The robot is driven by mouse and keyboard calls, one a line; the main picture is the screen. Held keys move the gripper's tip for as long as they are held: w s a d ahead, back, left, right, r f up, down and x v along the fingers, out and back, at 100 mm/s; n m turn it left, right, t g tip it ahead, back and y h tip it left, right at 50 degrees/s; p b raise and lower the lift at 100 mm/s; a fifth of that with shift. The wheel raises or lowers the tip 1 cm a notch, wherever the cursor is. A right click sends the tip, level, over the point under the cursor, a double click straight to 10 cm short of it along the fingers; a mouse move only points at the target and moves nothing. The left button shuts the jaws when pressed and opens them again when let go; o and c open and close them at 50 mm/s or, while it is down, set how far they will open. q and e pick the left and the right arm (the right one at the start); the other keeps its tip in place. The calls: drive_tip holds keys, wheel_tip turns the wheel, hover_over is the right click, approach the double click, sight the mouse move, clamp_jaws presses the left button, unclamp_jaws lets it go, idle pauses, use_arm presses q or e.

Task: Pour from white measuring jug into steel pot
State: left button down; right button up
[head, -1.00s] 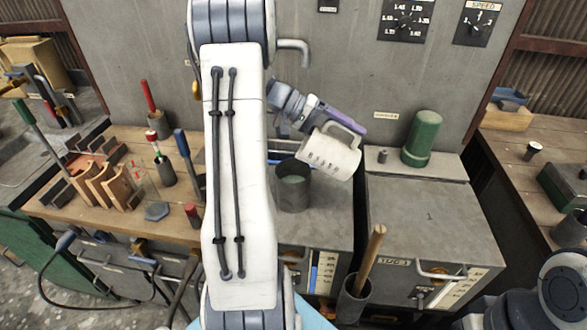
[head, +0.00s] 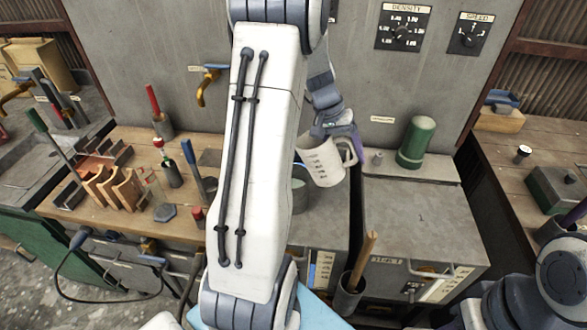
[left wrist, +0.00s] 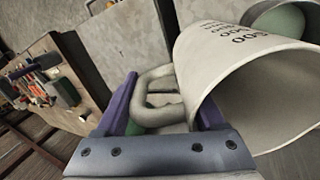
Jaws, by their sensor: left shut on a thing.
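The white measuring jug (head: 322,165), with dark scale marks, is held in the air in the head view, tilted with its handle to the right. My left gripper (head: 340,133) is shut on the jug's handle, which shows between its purple fingers in the left wrist view (left wrist: 160,105). The jug's open mouth faces the wrist camera; no stream shows. The steel pot (head: 301,190) stands on the grey surface below and left of the jug, half hidden by my left arm. A purple sliver at the right edge may be my right gripper; its jaws cannot be made out.
A green cylinder (head: 416,142) stands on the ledge right of the jug. A wooden handle (head: 364,258) rises from a dark holder in front. A wooden bench (head: 125,195) with tools lies left. The grey cabinet top (head: 425,220) is clear.

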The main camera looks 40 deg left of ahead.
sight(340, 162)
use_arm(q)
drive_tip(key=shift+f+g+y+p, duration=0.2)
drive_tip(key=shift+g+y+p, duration=0.1)
drive_tip(key=shift+y+p, duration=0.25)
drive_tip(key=shift+f, duration=0.25)
use_arm(e)
drive_tip(key=shift+r, duration=0.95)
